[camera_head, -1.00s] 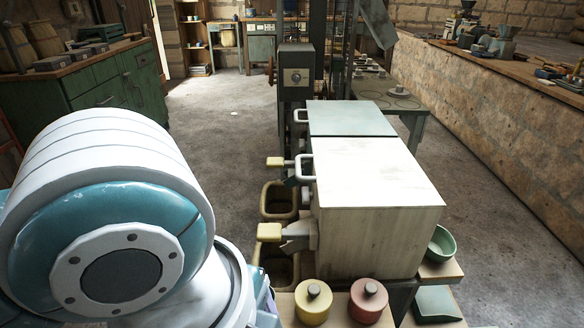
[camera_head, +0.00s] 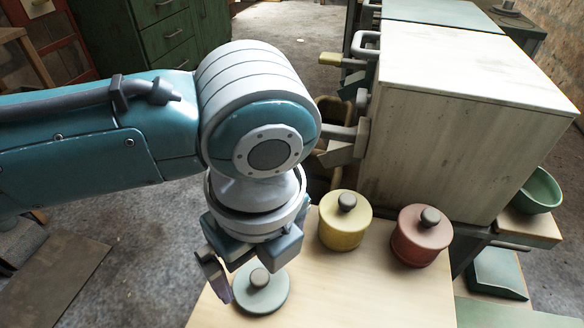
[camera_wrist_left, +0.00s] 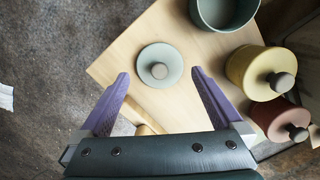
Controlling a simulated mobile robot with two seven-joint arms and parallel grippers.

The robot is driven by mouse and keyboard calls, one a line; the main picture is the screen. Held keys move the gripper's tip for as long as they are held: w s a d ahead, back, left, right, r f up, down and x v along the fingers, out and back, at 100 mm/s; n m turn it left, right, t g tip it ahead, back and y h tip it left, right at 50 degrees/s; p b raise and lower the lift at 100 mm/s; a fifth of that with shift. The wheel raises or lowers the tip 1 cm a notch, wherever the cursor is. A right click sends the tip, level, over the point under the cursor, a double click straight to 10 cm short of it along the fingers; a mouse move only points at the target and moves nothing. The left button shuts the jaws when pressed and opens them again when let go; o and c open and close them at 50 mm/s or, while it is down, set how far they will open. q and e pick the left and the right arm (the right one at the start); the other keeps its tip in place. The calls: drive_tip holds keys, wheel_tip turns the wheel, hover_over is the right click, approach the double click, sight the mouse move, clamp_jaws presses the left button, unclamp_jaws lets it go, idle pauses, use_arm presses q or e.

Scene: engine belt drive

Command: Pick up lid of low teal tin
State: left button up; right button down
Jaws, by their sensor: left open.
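The teal lid (camera_head: 262,293), a flat disc with a grey knob, lies on the pale wooden tabletop (camera_head: 370,295) near its left edge. In the left wrist view the lid (camera_wrist_left: 148,52) lies flat, ahead of and between the finger tips. My left gripper (camera_head: 245,270) is open and empty above the lid; its purple fingers (camera_wrist_left: 160,76) are spread on either side of it in the left wrist view. An open teal tin (camera_wrist_left: 222,22) without a lid stands beyond, cut off by the top edge; my arm seems to hide it in the head view. My right gripper is not in view.
A yellow lidded tin (camera_head: 343,228) and a red lidded tin (camera_head: 420,243) stand right of the lid. A large pale box (camera_head: 455,140) stands behind them. A green bowl (camera_head: 540,190) sits at the far right. The front tabletop is clear.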

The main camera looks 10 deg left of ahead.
sight(259, 276)
use_arm(q)
wheel_tip(259, 276, down, 4)
drive_tip(key=shift+a+b, duration=0.15)
drive_tip(key=shift+b, duration=0.5)
drive_tip(key=shift+r, duration=0.1)
drive_tip(key=c, duration=1)
